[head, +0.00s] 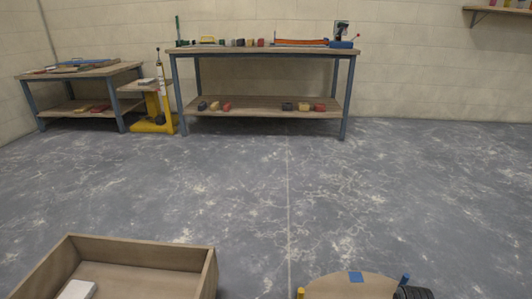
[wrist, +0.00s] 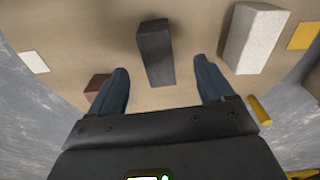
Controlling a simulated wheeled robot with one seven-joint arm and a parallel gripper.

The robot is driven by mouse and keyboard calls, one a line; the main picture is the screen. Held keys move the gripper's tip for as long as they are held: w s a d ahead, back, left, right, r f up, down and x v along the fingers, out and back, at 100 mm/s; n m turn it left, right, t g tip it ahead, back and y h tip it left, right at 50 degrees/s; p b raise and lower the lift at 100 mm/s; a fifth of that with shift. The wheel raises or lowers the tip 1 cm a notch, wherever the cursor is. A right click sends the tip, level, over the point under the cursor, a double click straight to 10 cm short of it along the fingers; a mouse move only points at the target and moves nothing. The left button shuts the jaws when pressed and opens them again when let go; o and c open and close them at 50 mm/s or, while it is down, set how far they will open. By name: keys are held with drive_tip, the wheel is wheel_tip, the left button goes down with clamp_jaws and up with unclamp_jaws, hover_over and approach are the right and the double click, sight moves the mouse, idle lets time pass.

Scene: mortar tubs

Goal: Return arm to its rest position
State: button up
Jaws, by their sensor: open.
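My gripper (wrist: 160,68) shows in the wrist view with its two blue-grey fingers spread wide and nothing held. A dark grey block (wrist: 154,40) stands on a tan wooden surface (wrist: 100,30), in line with the gap between the fingers. The block looks apart from both fingers, though its exact distance is hard to tell. My gripper and arm are not seen in the head view.
A white block (wrist: 252,40) and a reddish block (wrist: 97,84) are near the fingers. Yellow pieces lie at the right. In the head view, a wooden box (head: 140,253) is at front left; a workbench (head: 262,52) stands behind open floor.

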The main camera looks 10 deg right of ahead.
drive_tip(key=s+a+t, duration=0.1)
drive_tip(key=s, duration=0.1)
drive_tip(key=s+a+f, duration=0.1)
drive_tip(key=s, duration=0.2)
drive_tip(key=s+a+f+t+h, duration=0.1)
drive_tip(key=s, duration=0.1)
drive_tip(key=shift+s+a+f+t, duration=0.2)
drive_tip(key=shift+a+t, duration=0.05)
drive_tip(key=shift+t, duration=0.05)
drive_tip(key=s+a+r+n+t, duration=0.1)
drive_tip(key=s+a+r+t, duration=0.3)
drive_tip(key=s+r, duration=0.45)
drive_tip(key=s+a+r+t, duration=0.4)
drive_tip(key=s+r, duration=0.4)
drive_tip(key=s, duration=0.2)
drive_tip(key=s+a+r+t+y, duration=0.1)
drive_tip(key=s+a+r+t, duration=0.15)
drive_tip(key=r, duration=0.65)
drive_tip(key=s+a+r+t, duration=0.1)
drive_tip(key=s+r, duration=0.2)
drive_tip(key=r, duration=0.7)
wheel_tip(320, 180, up, 30)
drive_tip(key=p, duration=2.9)
drive_tip(key=shift+s+d+p, duration=0.2)
drive_tip(key=shift+p, duration=0.1)
